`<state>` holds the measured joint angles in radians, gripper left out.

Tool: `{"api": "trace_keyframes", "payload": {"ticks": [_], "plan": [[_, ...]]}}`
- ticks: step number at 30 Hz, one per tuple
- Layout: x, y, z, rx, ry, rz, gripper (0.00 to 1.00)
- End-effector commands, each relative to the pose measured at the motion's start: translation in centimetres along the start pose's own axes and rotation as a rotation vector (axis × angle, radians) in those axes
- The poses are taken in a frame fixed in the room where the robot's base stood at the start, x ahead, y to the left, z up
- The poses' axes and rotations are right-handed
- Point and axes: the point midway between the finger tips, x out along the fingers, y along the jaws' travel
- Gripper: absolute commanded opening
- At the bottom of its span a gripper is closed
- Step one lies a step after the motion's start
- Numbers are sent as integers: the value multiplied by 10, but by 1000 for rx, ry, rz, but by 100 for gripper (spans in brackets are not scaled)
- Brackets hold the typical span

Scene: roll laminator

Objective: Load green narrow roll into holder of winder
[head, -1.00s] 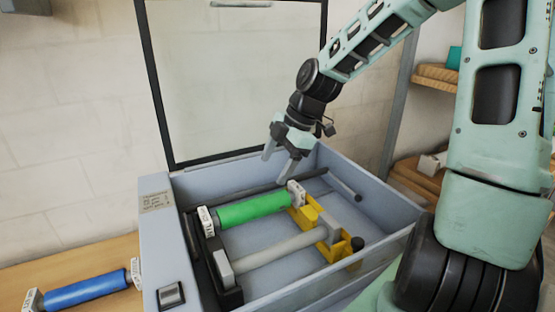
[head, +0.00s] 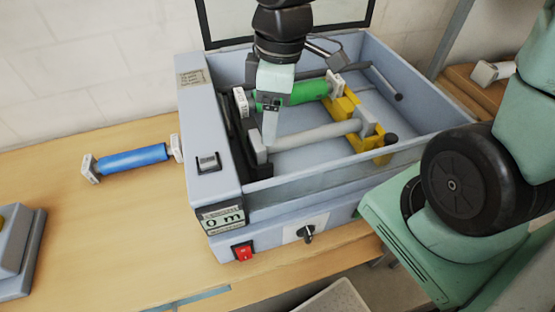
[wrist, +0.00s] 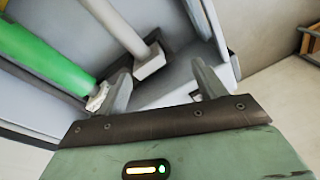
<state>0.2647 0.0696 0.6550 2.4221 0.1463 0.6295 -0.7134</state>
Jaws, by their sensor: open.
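The green roll (head: 308,92) lies across the inside of the grey winder box (head: 208,130). Its right white end cap is at the yellow bracket (head: 342,102), and its left cap is by the dark holder at the left wall; I cannot tell whether either end is seated. My gripper (head: 268,128) is open and empty, hanging over the left part of the green roll and partly hiding it. The wrist view shows both fingers of my gripper (wrist: 163,88) spread apart, with the green roll (wrist: 42,56) to their left.
A pale grey roll (head: 318,135) lies in front of the green one. A blue roll (head: 133,159) lies on the wooden table (head: 110,225) left of the box. The box walls and raised lid frame surround the space. A red switch (head: 243,252) is on the front.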

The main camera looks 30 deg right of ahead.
Motion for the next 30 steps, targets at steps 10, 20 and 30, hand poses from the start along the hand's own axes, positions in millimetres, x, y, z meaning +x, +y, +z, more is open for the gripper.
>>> {"api": "trace_keyframes", "payload": {"ticks": [10, 20, 30], "plan": [[0, -94, 10, 225, -51, 51, 70], [0, -116, 18, 311, -51, 61, 70], [0, -116, 17, 311, -51, 60, 70]]}}
